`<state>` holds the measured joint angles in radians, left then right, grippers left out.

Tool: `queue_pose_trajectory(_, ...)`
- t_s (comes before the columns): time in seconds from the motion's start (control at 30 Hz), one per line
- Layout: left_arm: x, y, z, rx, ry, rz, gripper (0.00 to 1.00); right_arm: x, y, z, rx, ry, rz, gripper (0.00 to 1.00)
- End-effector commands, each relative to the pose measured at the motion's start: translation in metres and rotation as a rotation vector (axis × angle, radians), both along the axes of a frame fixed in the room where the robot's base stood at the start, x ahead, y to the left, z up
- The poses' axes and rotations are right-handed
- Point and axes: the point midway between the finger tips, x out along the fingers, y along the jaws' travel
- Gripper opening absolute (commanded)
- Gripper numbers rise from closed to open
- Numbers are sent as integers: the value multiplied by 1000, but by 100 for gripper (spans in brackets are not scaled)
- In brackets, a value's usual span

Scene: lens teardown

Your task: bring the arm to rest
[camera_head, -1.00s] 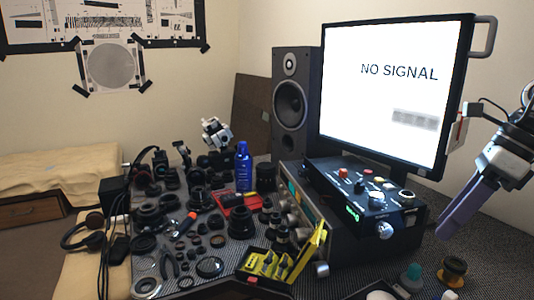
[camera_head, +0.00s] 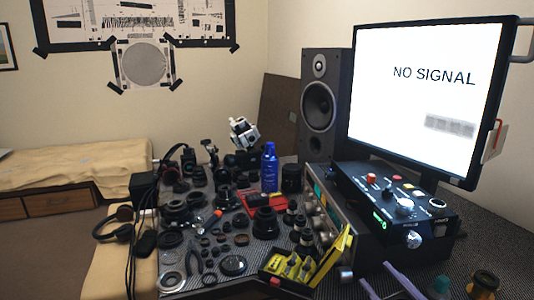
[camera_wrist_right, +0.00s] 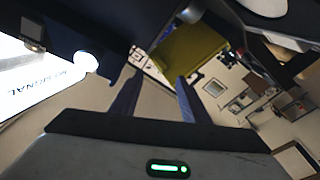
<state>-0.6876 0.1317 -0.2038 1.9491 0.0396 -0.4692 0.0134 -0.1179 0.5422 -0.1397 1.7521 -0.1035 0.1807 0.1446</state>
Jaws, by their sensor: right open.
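My right gripper (camera_head: 377,274) shows at the bottom edge of the head view, in front of the control box. Its two purple-blue fingers are spread apart with nothing seen between them. The right wrist view also shows the two fingers (camera_wrist_right: 158,80) apart. The rest of my right arm is out of the head view. My left gripper is not in view.
A black control box (camera_head: 375,208) and a monitor (camera_head: 425,105) stand at the right. An open yellow case (camera_head: 322,262) lies left of the gripper. Lens parts and a blue bottle (camera_head: 269,168) crowd the table.

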Motion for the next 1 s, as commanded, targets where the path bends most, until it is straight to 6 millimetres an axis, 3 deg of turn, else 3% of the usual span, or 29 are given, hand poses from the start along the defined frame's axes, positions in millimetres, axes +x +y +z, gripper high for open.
queue_pose_trajectory(0.03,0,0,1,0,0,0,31,4,24,-2,134,41,-7,42)
queue_pose_trajectory(0.1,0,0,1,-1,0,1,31,7,49,-5,273,97,-10,42)
queue_pose_trajectory(0.4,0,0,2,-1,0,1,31,10,143,-3,701,291,24,42)
queue_pose_trajectory(0.47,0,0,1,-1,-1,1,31,3,163,-12,771,355,25,42)
queue_pose_trajectory(0.5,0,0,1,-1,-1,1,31,-6,169,-27,786,402,12,42)
queue_pose_trajectory(0.77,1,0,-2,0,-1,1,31,-68,156,-120,662,599,-93,42)
queue_pose_trajectory(0.87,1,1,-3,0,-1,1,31,-103,147,-160,584,685,-134,42)
queue_pose_trajectory(1.0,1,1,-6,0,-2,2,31,-167,132,-216,456,827,-185,42)
